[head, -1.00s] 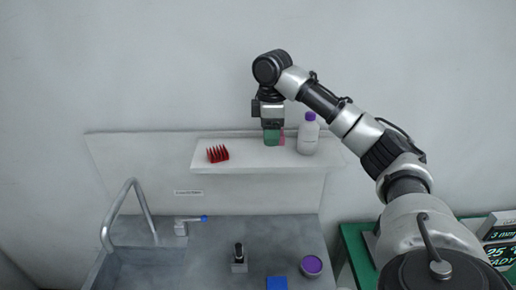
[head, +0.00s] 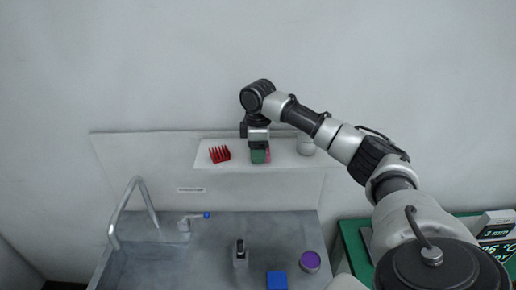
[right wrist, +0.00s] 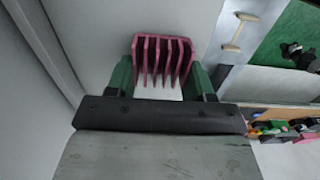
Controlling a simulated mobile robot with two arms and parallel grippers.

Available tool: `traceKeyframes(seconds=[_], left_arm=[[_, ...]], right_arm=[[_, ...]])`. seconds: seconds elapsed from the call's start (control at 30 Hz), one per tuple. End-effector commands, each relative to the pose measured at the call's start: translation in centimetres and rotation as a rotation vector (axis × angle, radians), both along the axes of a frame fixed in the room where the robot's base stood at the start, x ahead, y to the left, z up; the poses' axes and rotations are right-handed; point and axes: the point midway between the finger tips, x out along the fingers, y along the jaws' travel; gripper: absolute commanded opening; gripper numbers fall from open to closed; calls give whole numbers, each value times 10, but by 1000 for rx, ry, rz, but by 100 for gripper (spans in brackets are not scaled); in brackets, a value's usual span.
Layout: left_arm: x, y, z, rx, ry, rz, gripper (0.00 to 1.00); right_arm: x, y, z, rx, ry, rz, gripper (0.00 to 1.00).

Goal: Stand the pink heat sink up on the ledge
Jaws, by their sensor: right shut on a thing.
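The pink heat sink (right wrist: 163,55) sits between the green fingers of my right gripper (right wrist: 160,80) in the right wrist view, its fins showing. In the head view only a pink sliver of it (head: 268,155) shows beside the green finger of my right gripper (head: 259,156). The gripper is shut on it, over the white ledge (head: 225,167) on the wall. Whether the heat sink touches the ledge I cannot tell. My left gripper is not in view.
A red finned heat sink (head: 220,154) is on the ledge to the left of the gripper. Below are a lever with a blue tip (head: 206,215), a purple-topped round thing (head: 310,261) and a blue block (head: 277,280).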

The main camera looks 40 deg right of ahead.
Motion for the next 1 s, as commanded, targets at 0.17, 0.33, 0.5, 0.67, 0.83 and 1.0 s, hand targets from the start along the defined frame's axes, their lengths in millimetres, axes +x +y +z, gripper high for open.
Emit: traceKeyframes(seconds=[0.17,0.33,0.5,0.67,0.83,1.0], left_arm=[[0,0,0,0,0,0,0],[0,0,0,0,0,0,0],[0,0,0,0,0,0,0],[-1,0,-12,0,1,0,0],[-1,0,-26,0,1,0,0],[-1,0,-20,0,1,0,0]], right_arm=[[0,0,-1,0,0,0,76],[0,0,-1,1,1,0,78],[0,0,3,0,0,0,78],[1,0,19,1,-5,0,78],[1,1,58,1,-8,1,78],[0,-1,97,-3,-3,0,78]])
